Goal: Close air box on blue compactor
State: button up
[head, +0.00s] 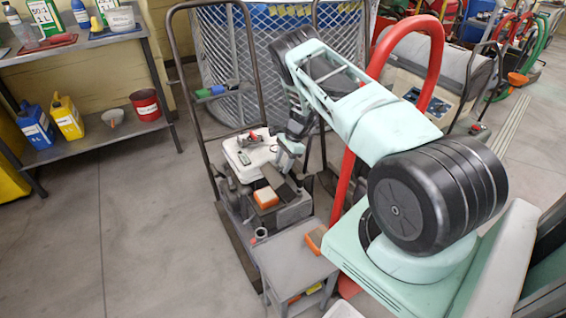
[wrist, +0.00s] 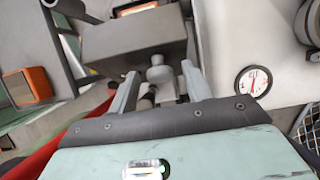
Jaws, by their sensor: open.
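The compactor (head: 207,165) has a tall dark handle frame and stands left of my arm. A blue-and-green grip (head: 216,90) is on its handle. On its body, a dark grey box with an orange block (head: 266,198) appears to be the air box. A dark flat part beside the block may be its lid, but I cannot tell. My gripper (head: 288,158) is over the machine. In the wrist view, its open fingers (wrist: 160,74) stand either side of a grey knob (wrist: 157,73) by a grey box (wrist: 135,45). Contact is unclear.
A grey stool (head: 293,262) with an orange-topped item (head: 315,238) stands in front of the machine. A red hose (head: 410,40) arches behind my arm. A round gauge (wrist: 253,82) is at right in the wrist view. A shelf (head: 90,140) stands left; floor between is clear.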

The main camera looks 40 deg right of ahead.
jog(key=shift+c, duration=0.3)
grip_shut()
jog(key=shift+a, duration=0.1)
